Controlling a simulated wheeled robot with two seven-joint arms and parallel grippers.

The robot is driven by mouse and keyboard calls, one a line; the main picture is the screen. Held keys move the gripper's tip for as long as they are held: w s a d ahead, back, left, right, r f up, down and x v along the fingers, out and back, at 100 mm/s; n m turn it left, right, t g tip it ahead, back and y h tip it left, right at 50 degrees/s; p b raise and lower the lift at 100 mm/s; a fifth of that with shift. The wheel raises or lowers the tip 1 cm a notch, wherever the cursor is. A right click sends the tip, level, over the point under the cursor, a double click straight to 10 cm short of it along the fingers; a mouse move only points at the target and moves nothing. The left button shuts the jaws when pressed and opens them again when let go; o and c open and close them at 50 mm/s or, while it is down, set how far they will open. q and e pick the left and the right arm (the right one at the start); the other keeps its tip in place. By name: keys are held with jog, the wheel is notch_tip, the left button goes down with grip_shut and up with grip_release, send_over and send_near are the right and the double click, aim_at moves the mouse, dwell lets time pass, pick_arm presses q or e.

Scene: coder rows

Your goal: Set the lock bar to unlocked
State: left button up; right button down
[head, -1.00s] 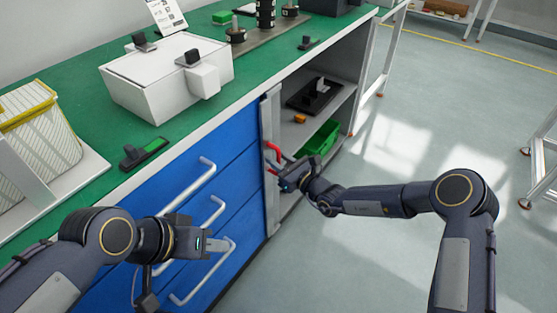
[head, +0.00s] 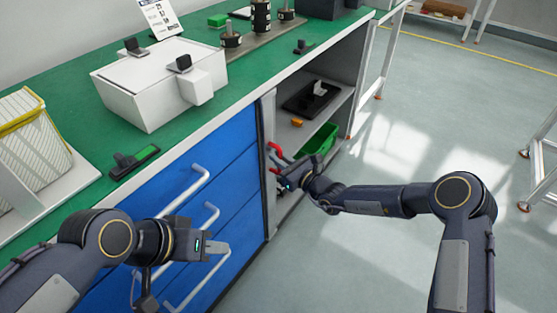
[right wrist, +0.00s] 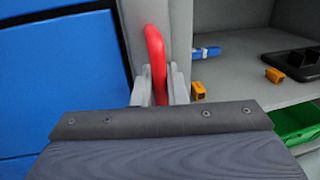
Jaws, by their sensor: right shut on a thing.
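The lock bar (head: 268,125) is a grey upright strip along the right edge of the blue drawers. A red curved handle (head: 274,148) sticks out from it; it also shows in the right wrist view (right wrist: 155,48). My right gripper (head: 284,182) is shut on the red handle. In the right wrist view its pale fingers (right wrist: 160,86) stand on either side of the handle's lower part, which is partly hidden. My left gripper (head: 218,249) is in front of the lower drawers, seen side-on, so its finger gap is hidden.
The blue drawers (head: 230,165) have pale bar handles. Right of the bar is an open shelf compartment with a green bin (head: 320,139), an orange block (head: 297,123) and a black tray (head: 300,102). A white box (head: 150,95) stands on the green worktop.

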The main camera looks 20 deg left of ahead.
jog(key=shift+w+d+r, duration=0.1)
jog(key=shift+w+d, duration=0.05)
jog(key=shift+w, duration=0.1)
jog(key=c, duration=1.6)
grip_release()
jog(key=shift+o, duration=0.2)
jog(key=p+v, duration=0.1)
jog(key=v, duration=0.6)
jog(key=shift+s+d+p, duration=0.2)
jog(key=shift+d+p, duration=0.1)
jog(key=shift+p, duration=0.1)
